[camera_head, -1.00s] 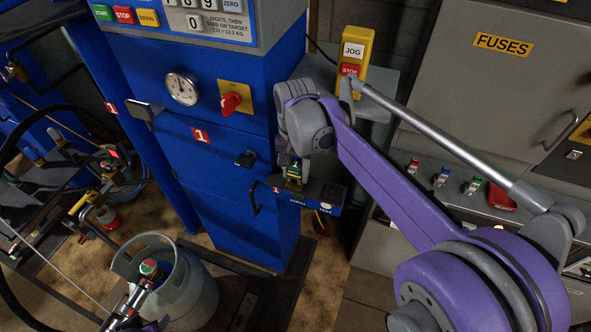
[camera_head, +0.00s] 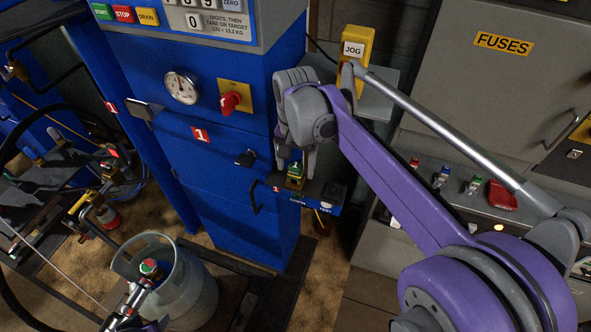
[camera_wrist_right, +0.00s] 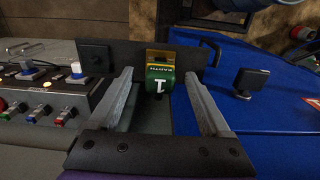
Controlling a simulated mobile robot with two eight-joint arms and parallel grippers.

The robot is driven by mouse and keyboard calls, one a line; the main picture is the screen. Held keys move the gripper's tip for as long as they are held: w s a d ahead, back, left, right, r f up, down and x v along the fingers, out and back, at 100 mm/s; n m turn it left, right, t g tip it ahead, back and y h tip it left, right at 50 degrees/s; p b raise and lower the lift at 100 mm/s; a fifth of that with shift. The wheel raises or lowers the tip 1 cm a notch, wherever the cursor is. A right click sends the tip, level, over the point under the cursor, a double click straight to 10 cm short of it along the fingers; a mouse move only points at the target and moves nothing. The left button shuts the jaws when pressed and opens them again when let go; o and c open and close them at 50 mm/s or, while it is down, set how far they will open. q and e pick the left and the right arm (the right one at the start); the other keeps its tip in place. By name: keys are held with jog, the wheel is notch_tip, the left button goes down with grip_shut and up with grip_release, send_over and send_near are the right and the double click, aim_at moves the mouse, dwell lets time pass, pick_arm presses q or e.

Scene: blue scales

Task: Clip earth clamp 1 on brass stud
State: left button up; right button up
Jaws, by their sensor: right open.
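Earth clamp 1 (camera_head: 296,169) is a small green block with a white 1 and a brass-yellow lower part. It is at the dark earth bracket (camera_head: 327,196) on the front of the blue scale. It also shows in the right wrist view (camera_wrist_right: 160,84), between the two grey fingers. My right gripper (camera_head: 296,160) is open around it, with a gap on each side in the wrist view. I cannot make out the brass stud apart from the clamp's yellow part, so its grip there is unclear.
The blue scale column (camera_head: 225,190) carries a gauge (camera_head: 182,87), a red knob (camera_head: 231,102) and a black hook (camera_head: 256,197). A yellow jog box (camera_head: 355,50) stands behind my right arm. A grey fuse cabinet (camera_head: 485,90) is at right. A grey cylinder (camera_head: 200,300) stands lower left.

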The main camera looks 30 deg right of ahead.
notch_tip(320, 180, up, 8)
jog(key=shift+r, duration=0.1)
dwell(0.8)
jog(key=s+a+f+n+t, duration=0.2)
jog(key=s+a+f+n, duration=0.1)
jog(key=s+f+n, duration=0.2)
jog(key=s+a+f+n+t+p, duration=0.1)
jog(key=s+a+f+n+t, duration=0.2)
jog(key=s+f, duration=0.7)
jog(key=shift+s+a+f+n, duration=0.25)
jog(key=shift+a+f+n, duration=0.15)
jog(key=shift+f+n, duration=0.5)
jog(key=shift+d+r, duration=0.1)
jog(key=shift+r, duration=0.05)
